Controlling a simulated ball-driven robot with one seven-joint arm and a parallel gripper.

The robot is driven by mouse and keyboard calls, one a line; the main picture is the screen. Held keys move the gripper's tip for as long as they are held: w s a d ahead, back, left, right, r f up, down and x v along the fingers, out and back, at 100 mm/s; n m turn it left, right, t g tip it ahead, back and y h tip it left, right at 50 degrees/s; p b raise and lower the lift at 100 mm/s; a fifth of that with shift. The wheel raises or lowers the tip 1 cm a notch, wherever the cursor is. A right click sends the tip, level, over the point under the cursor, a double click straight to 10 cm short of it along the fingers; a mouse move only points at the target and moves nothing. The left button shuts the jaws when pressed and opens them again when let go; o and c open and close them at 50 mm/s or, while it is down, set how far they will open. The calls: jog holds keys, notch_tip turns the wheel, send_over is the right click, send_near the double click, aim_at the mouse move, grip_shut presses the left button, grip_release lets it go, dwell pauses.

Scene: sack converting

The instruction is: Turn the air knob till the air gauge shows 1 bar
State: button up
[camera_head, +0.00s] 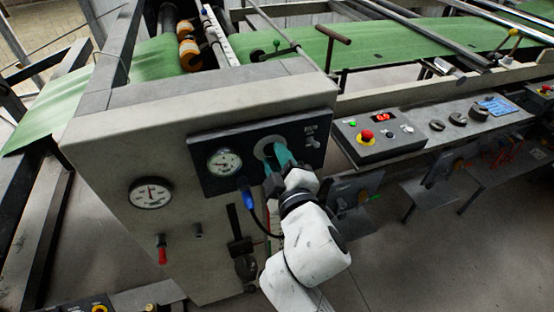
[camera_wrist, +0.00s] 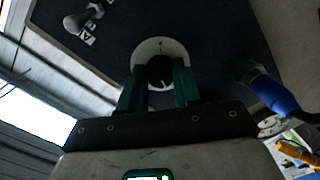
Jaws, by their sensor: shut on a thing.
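The air knob (camera_wrist: 160,70) is a dark round knob on a pale disc, on a dark panel (camera_head: 206,183). My gripper (camera_wrist: 159,82) has its green fingers on either side of the knob, shut on it. In the head view my gripper (camera_head: 277,160) reaches the panel from the lower right and hides most of the knob, with the pale disc (camera_head: 264,146) showing behind. A round white gauge (camera_head: 224,162) sits on the same panel, left of the knob. Its needle is too small to read surely. A second white gauge (camera_head: 151,193) is on the grey housing, lower left.
A small switch (camera_head: 311,142) is at the panel's right end. A blue connector (camera_head: 248,200) with a cable hangs below the panel, close to my gripper. A control box (camera_head: 378,136) with a red button stands to the right. A red-handled valve (camera_head: 162,250) is lower left.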

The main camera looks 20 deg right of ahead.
jog(key=shift+f, duration=0.15)
jog(key=o, duration=1.1)
jog(key=shift+c, duration=0.2)
jog(key=s+b, duration=0.1)
jog(key=s, duration=0.9)
jog(key=shift+s+a+r, duration=0.2)
jog(key=shift+s+r, duration=0.2)
jog(key=shift+r, duration=0.05)
jog(key=shift+f, duration=0.1)
jog(key=s+d+f+m+g+h, duration=0.1)
jog(key=s+d+f+m+g, duration=0.4)
jog(key=f, duration=0.3)
jog(key=s+d+f+m+g+h, duration=0.15)
jog(key=d+f+g, duration=0.25)
jog(key=d+f, duration=0.4)
jog(key=s+f+m+g+y, duration=0.3)
jog(key=s+f+g, duration=0.4)
jog(key=s, duration=0.7)
notch_tip(320, 180, down, 2)
jog(key=shift+s+d+f+m, duration=0.15)
jog(key=shift+s+m, duration=0.1)
jog(key=shift+m, duration=0.6)
